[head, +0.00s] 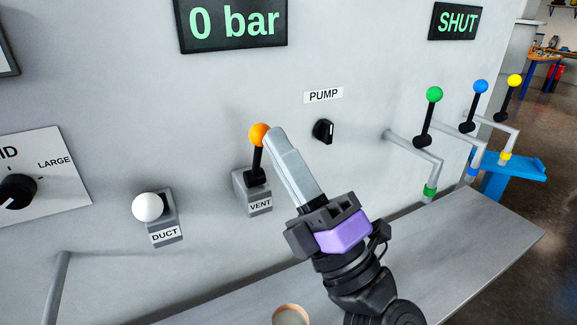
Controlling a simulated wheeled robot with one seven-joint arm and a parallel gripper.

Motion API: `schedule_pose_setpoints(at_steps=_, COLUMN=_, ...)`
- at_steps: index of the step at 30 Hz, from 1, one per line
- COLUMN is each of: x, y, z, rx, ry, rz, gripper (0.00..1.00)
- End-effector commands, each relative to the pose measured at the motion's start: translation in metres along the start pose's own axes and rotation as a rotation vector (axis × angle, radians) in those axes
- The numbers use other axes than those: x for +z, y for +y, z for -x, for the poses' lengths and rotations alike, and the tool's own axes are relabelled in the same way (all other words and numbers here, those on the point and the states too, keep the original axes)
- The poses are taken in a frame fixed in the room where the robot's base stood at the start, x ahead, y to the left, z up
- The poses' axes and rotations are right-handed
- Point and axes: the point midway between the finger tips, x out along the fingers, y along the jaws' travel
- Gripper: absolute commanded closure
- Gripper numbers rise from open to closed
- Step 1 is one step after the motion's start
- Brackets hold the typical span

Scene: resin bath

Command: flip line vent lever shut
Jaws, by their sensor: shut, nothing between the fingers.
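The vent lever (257,163) is a black stick with an orange ball on top. It stands nearly upright on a grey base labelled VENT, on the grey panel. My gripper (275,138) is shut and empty. Its grey fingers point up and left, and their tips are right beside the orange ball, on its right side. I cannot tell whether they touch it. A display (457,22) at the top right reads SHUT, and another display (233,22) reads 0 bar.
A white-ball duct lever (149,207) stands left of the vent lever. A black pump knob (323,131) is to the right. Levers with green (434,94), blue (480,86) and yellow (514,80) balls stand on pipes farther right. A grey ledge (470,235) runs below the panel.

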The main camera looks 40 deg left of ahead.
Motion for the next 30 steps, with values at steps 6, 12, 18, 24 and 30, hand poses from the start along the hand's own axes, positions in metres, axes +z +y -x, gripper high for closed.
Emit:
schedule_pose_setpoints(at_steps=6, x=0.004, y=-0.002, z=-0.022, rx=0.000, ry=0.002, rz=0.001, gripper=1.00)
schedule_pose_setpoints(at_steps=12, x=0.007, y=-0.007, z=-0.036, rx=-0.001, ry=0.001, rz=0.000, gripper=1.00)
schedule_pose_setpoints(at_steps=18, x=0.009, y=-0.009, z=-0.045, rx=0.000, ry=0.001, rz=-0.001, gripper=1.00)
schedule_pose_setpoints(at_steps=24, x=0.009, y=-0.011, z=-0.049, rx=-0.001, ry=0.000, rz=0.000, gripper=1.00)
schedule_pose_setpoints(at_steps=30, x=0.010, y=-0.011, z=-0.050, rx=-0.001, ry=0.000, rz=-0.001, gripper=1.00)
